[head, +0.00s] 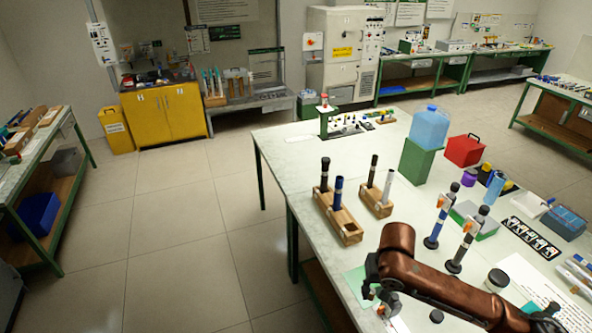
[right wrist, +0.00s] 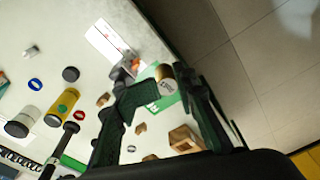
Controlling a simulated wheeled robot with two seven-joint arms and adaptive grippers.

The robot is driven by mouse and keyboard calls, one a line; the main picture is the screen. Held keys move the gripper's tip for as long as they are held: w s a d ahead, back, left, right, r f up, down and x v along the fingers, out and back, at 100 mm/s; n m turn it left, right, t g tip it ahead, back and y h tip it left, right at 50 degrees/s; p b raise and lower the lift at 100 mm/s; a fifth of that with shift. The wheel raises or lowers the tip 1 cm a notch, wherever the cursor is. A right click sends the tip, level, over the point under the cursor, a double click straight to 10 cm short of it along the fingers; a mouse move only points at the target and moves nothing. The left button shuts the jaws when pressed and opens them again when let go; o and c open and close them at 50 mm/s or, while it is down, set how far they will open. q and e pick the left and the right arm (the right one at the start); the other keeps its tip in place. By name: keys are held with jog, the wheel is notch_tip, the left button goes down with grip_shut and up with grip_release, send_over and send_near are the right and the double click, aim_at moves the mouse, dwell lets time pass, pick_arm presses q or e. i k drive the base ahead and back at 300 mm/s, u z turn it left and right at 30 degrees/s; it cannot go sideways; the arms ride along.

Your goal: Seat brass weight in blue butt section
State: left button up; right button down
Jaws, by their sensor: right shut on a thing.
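My right gripper (head: 373,290) is low over the near left part of the table, on the brown arm in the head view. In the right wrist view its two dark fingers (right wrist: 167,92) are closed on a brass weight (right wrist: 164,74), a short cylinder with a pale label. The weight is over or near the green mat; its height above it cannot be told. In the head view I cannot make out the weight. A blue tube (head: 338,192), apparently the blue butt section, stands upright in a wooden block, beyond the right gripper. My left gripper is not in view.
The wooden block (head: 349,232) and a second one (head: 378,207) hold dark and pale tubes. Two upright rods (head: 438,222) (head: 464,243) stand right of them. A blue water jug (head: 428,126) stands on a green box behind. The green mat (right wrist: 158,103) lies near the table edge.

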aim_at(340, 184)
jog(key=u, duration=0.7)
jog(key=i, duration=1.15)
jog(key=z, duration=0.85)
jog(key=i, duration=1.05)
jog(key=z, duration=0.35)
